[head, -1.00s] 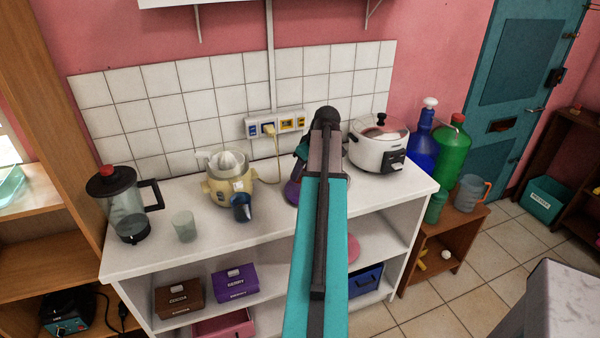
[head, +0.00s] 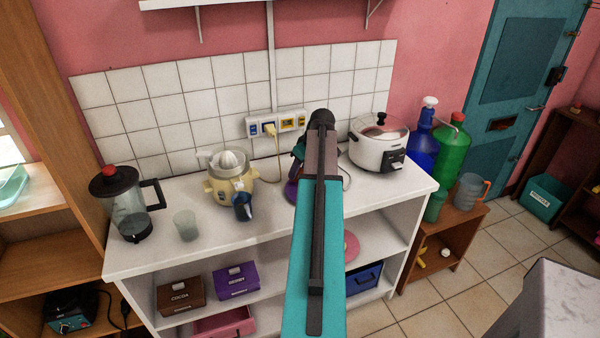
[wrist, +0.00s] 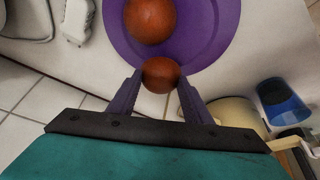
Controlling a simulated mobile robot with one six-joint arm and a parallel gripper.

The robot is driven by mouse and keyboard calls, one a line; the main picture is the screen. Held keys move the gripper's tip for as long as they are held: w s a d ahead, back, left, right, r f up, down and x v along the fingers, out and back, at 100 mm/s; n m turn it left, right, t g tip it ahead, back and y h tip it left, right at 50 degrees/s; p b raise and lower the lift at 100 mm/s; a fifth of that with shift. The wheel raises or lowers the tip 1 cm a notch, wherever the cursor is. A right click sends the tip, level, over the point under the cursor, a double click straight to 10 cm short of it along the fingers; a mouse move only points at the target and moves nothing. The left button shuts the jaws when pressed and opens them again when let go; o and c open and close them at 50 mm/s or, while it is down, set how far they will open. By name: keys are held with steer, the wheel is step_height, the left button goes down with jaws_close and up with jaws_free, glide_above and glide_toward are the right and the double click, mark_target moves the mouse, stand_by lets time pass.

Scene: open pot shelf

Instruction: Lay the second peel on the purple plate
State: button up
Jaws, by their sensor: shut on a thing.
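The purple plate (wrist: 207,35) lies on the white counter. In the head view only a sliver of the purple plate (head: 291,193) shows beside my arm. One round, orange-brown peel (wrist: 150,18) rests on the plate. My gripper (wrist: 160,83) is shut on a second round, orange-brown peel (wrist: 160,75), held between the fingertips at the plate's near edge as the wrist view sees it. Whether this peel touches the plate cannot be told. In the head view my arm hides the gripper and both peels.
On the counter (head: 155,258), a cream juicer (head: 229,185) with a dark blue cup (head: 242,207) stands left of the plate. A white cooker (head: 377,150) stands to the right. A frosted glass (head: 186,225) and a jug (head: 130,212) are farther left. A cord runs behind.

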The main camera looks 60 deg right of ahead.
steer(key=shift+f, duration=0.9)
steer(key=shift+f, duration=0.15)
steer(key=o, duration=1)
steer(key=shift+r, duration=0.25)
steer(key=b+v, duration=0.2)
steer(key=v, duration=1)
steer(key=shift+a+f, duration=0.1)
steer(key=shift+f, duration=0.05)
steer(key=shift+s, duration=0.1)
